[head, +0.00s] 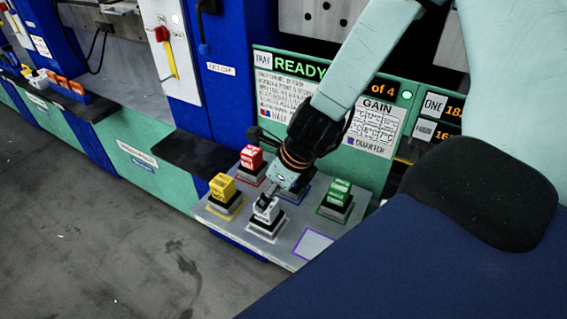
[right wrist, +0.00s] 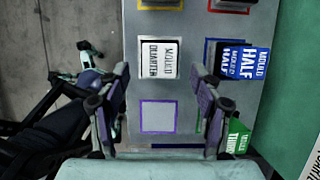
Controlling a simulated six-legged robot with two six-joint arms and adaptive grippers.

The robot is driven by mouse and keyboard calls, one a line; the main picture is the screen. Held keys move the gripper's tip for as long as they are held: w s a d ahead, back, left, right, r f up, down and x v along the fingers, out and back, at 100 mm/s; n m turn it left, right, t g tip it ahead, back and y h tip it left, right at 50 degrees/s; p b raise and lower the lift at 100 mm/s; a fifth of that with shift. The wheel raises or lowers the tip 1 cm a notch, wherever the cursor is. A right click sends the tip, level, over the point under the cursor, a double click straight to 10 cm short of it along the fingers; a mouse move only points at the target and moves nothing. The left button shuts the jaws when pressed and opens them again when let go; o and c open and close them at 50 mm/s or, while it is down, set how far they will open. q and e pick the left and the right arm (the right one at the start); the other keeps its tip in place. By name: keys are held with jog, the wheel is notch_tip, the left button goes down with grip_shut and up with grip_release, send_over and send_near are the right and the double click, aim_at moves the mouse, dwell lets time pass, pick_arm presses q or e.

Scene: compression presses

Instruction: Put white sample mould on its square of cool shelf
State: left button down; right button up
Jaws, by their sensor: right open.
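The white mould (head: 266,211), lettered "MOULD QUARTER" in the right wrist view (right wrist: 158,58), stands upright on the grey shelf (head: 222,222). It sits within a white-outlined square. My right gripper (head: 268,196) is directly over or at the white mould in the head view. In the right wrist view its two fingers (right wrist: 160,75) are spread wide, with the mould just beyond and between their tips. I cannot tell whether they touch it. A purple-outlined square (head: 313,244) on the shelf is empty. My left gripper is in neither view.
Yellow (head: 222,187), red (head: 251,158) and green (head: 340,193) moulds stand on the same shelf. A blue mould (right wrist: 240,60) stands right of the white one in the right wrist view. A green panel with signs (head: 375,125) rises behind the shelf.

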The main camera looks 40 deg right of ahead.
jog(key=p+v, duration=0.6)
jog(key=v, duration=0.1)
dwell(0.5)
jog(key=shift+f, duration=0.1)
